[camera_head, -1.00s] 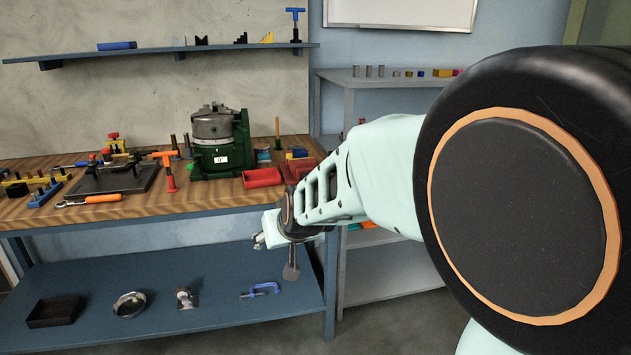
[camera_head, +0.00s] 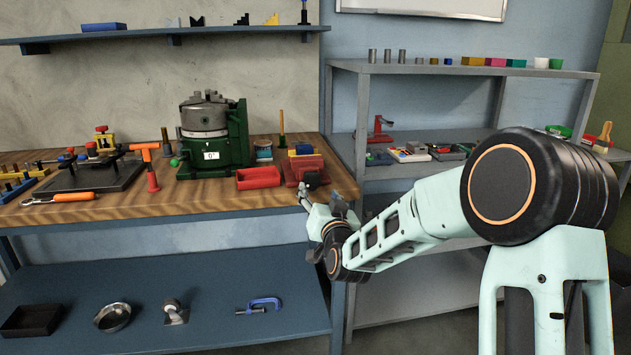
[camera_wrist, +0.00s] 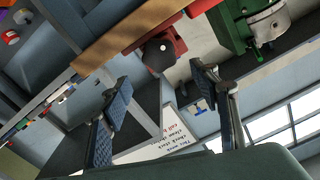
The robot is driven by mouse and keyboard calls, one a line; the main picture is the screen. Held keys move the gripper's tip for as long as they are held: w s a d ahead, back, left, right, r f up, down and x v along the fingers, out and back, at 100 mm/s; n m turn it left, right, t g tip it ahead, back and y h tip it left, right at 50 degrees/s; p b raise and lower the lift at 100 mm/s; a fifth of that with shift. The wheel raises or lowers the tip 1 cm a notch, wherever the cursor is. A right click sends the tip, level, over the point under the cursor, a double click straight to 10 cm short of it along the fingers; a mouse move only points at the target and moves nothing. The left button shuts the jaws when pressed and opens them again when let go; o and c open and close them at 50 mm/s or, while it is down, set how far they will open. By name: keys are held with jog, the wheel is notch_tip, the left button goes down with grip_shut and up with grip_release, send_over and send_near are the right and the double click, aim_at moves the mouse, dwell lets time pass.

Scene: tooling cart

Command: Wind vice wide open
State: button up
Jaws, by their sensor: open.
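The red vice (camera_head: 304,167) sits at the right front corner of the wooden bench. A dark rounded part (camera_head: 313,180) shows at its front; in the wrist view this part (camera_wrist: 158,56) stands in front of the red vice body (camera_wrist: 172,35). How far the vice jaws are apart cannot be told. My gripper (camera_head: 305,196) is at the bench's front edge, just below and in front of the vice. In the wrist view my gripper (camera_wrist: 163,88) is open and empty, with the dark part beyond the gap between its fingers, apart from them.
A red tray (camera_head: 258,178) lies left of the vice, and a green machine (camera_head: 238,135) stands behind that tray. A grey shelf unit (camera_head: 430,70) stands right of the bench. The blue lower shelf (camera_head: 200,285) holds a clamp (camera_head: 259,306) and other items.

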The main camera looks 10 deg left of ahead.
aim_at(311, 181)
jog(key=b+x, duration=0.1)
jog(key=x, duration=0.9)
jog(key=shift+f, duration=0.1)
jog(key=c, duration=1.2)
jog(key=shift+a+n, duration=0.1)
jog(key=shift+n, duration=0.2)
jog(key=n+b, duration=0.2)
jog(key=n, duration=0.1)
jog(key=shift+a, duration=0.1)
jog(key=n+b, duration=0.2)
jog(key=n, duration=0.1)
jog(key=shift+a+n, duration=0.1)
jog(key=shift+n, duration=0.2)
jog(key=n+b, duration=0.2)
jog(key=n, duration=0.1)
jog(key=shift+f, duration=0.1)
jog(key=shift+n+b, duration=0.75)
jog(key=shift+n, duration=1.05)
